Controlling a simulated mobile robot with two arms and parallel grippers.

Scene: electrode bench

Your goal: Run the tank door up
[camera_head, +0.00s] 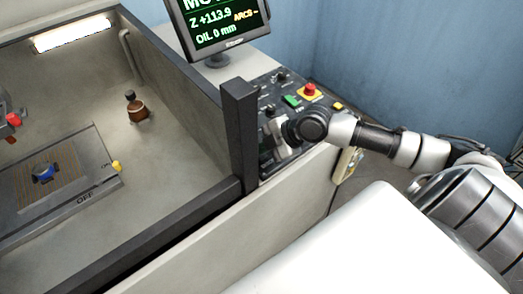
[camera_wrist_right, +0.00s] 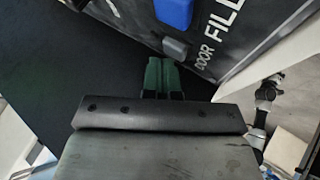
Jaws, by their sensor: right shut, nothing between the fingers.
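The tank (camera_head: 188,82) fills the left of the head view, with a dark post (camera_head: 239,130) at its front right corner. A dark rail (camera_head: 150,235) runs along its front; I cannot tell whether this is the door's top edge. My right gripper (camera_head: 279,137) is over the control panel (camera_head: 266,97). In the right wrist view its green fingertips (camera_wrist_right: 163,76) are shut and empty, close beside a grey button (camera_wrist_right: 175,47) near the word DOOR (camera_wrist_right: 205,58). Contact cannot be told. A blue button (camera_wrist_right: 174,12) sits by the word FILL. My left gripper is not in view.
A monitor (camera_head: 217,25) stands behind the panel and reads OIL 0 mm. A red stop button (camera_head: 309,90) and a green button (camera_head: 291,101) are on the panel. Inside the tank are a dark plate (camera_head: 100,185), a brown-based object (camera_head: 137,110) and a lit lamp (camera_head: 72,34).

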